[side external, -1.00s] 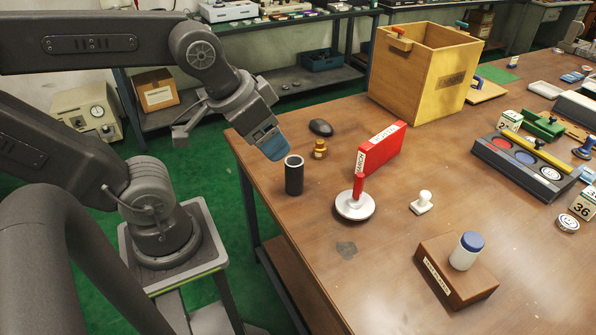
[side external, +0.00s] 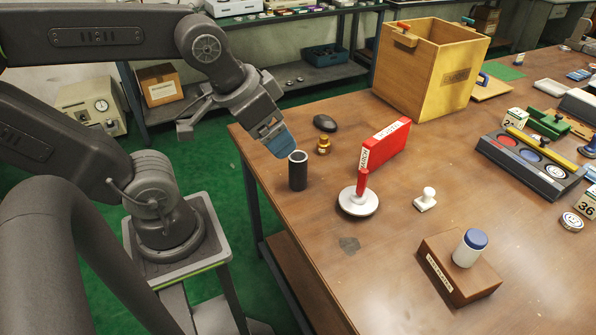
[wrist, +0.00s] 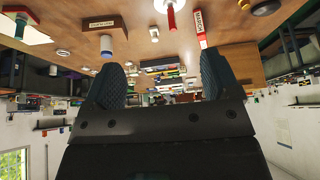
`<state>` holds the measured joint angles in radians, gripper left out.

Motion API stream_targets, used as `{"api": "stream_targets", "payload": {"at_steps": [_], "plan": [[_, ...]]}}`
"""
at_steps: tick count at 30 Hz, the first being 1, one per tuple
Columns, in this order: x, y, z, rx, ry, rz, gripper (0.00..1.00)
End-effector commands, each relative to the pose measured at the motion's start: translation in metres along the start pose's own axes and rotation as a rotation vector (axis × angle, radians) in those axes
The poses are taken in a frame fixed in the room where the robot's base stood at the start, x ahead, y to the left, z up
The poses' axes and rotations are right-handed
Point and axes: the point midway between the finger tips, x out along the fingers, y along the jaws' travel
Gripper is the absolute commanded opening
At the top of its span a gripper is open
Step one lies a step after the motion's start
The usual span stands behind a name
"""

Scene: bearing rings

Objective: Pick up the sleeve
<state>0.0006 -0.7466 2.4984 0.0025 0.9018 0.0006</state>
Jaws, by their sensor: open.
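The sleeve looks to be the dark upright tube (side external: 298,171) with a pale rim and open top, standing near the table's left edge in the side external view. My gripper (side external: 284,147) has blue fingers and hangs tilted just left of and above the tube's top. In this view its fingertips lie close to the rim; I cannot tell whether they touch. In the wrist view my gripper (wrist: 162,78) shows two spread fingers with nothing between them. I cannot make out the tube in the wrist view.
A wooden crate (side external: 430,75) stands behind.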

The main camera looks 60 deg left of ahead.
Motion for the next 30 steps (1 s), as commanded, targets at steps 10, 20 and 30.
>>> {"api": "stream_targets", "payload": {"at_steps": [10, 20, 30], "plan": [[0.043, -0.01, -0.007, 0.27, -0.347, -0.116, 0.82], [0.11, -0.025, -0.017, 0.669, -0.795, -0.304, 0.82], [0.193, -0.03, -0.02, 1.084, -1.214, -0.547, 0.82]]}}
